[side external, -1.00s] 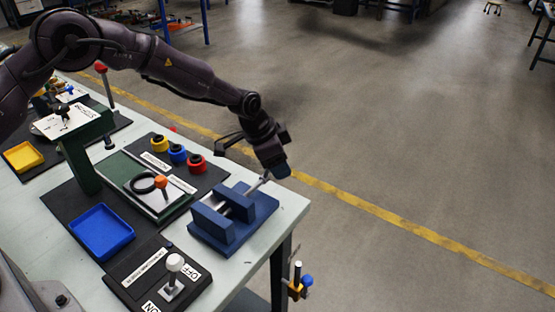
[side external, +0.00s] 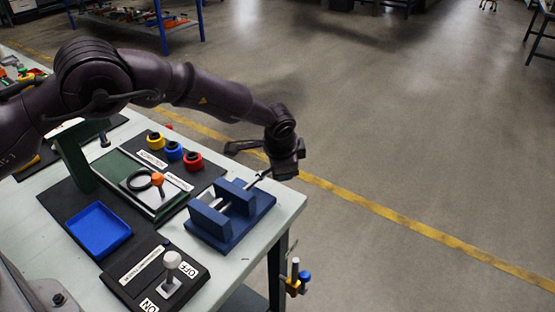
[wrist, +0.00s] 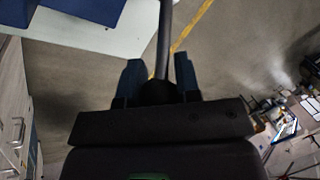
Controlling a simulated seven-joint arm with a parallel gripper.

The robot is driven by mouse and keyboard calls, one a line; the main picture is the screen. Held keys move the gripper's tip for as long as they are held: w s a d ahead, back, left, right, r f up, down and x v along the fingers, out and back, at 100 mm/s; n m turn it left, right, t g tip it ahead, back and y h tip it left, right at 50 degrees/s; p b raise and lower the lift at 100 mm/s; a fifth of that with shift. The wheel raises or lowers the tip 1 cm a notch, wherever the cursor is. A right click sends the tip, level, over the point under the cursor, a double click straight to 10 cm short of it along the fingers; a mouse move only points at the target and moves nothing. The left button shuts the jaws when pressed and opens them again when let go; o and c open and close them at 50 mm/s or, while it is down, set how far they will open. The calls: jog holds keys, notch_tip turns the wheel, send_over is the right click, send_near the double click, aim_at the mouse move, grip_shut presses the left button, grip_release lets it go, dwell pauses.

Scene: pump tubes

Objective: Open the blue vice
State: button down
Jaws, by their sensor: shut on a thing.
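The blue vice (side external: 230,228) sits at the right corner of the table. Its two blue jaw blocks stand apart, with silver rods showing in the gap between them. A thin screw rod (side external: 262,178) runs from the vice's back right side to my gripper (side external: 284,174). In the wrist view my gripper's two fingers (wrist: 158,82) are on both sides of the dark rod end (wrist: 164,45), shut on the vice handle. The handle's exact grip point is partly hidden by the fingers. Part of the blue vice (wrist: 92,10) shows at the top left of the wrist view.
A blue tray (side external: 100,230) and a switch box with a white-knobbed lever (side external: 172,262) lie left of and in front of the vice. Yellow, blue and red rings (side external: 193,161) and a green fixture (side external: 115,180) stand behind. Beyond the table's right edge is open floor.

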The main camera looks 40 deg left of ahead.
jog(key=shift+d+f+y, duration=0.2)
jog(key=shift+f+y, duration=0.1)
jog(key=shift+y, duration=0.2)
jog(key=c, duration=0.8)
grip_release()
jog(key=v, duration=1.3)
